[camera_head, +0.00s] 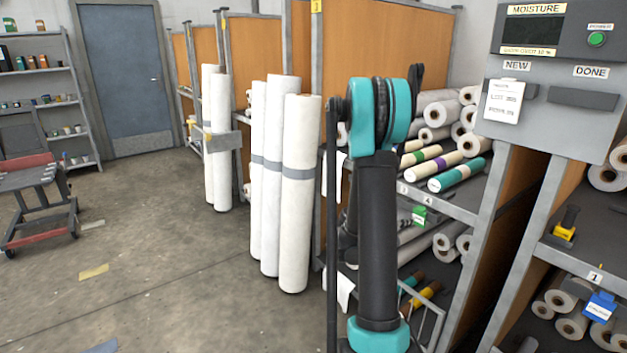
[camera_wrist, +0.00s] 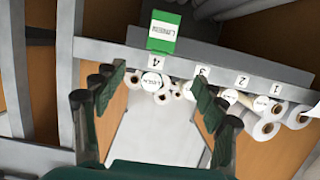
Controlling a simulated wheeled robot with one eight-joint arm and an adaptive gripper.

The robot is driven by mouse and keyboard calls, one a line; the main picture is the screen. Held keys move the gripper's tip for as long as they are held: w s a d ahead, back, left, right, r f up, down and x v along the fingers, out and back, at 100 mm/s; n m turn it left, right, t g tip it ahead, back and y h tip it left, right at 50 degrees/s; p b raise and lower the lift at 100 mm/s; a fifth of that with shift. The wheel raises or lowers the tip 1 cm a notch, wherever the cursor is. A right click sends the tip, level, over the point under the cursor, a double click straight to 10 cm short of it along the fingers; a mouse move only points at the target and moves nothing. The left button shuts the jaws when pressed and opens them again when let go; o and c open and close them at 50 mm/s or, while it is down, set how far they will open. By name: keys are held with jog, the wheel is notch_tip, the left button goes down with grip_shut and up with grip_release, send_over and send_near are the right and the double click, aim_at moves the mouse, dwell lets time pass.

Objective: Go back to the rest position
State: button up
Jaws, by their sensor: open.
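My gripper (camera_wrist: 155,90) shows in the wrist view with its two dark green fingers spread apart and nothing between them. Beyond it is a shelf edge with number labels 1 to 4 and roll ends below. A green and white tag (camera_wrist: 162,32) sits on that edge above label 4, past the fingertips and apart from them. In the head view my teal and black arm is raised in front of the roll shelves. My gripper cannot be made out there. The green tag (camera_head: 419,215) shows on the shelf beside the arm.
Tall white rolls (camera_head: 284,185) stand left of my arm. Shelves with rolls (camera_head: 458,175) are close on the right, under a moisture panel (camera_head: 549,75) holding a white card (camera_head: 503,101) at NEW. A cart (camera_head: 38,190) stands far left. The floor (camera_head: 170,270) between is open.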

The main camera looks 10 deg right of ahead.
jog(key=s+a+f+n+y, duration=0.2)
jog(key=s+a+n+y, duration=0.2)
jog(key=s+a, duration=0.4)
jog(key=s+a+f+n+g+y, duration=0.1)
jog(key=s+a+n+y, duration=0.4)
jog(key=a, duration=0.8)
jog(key=s+a+f+n+y, duration=0.3)
jog(key=s+a+n+y, duration=0.1)
jog(key=s+a, duration=0.7)
jog(key=shift+a+f+g+y, duration=0.3)
jog(key=shift+g+y, duration=0.1)
jog(key=shift+y, duration=0.1)
jog(key=shift+w, duration=0.1)
jog(key=shift+c, duration=0.3)
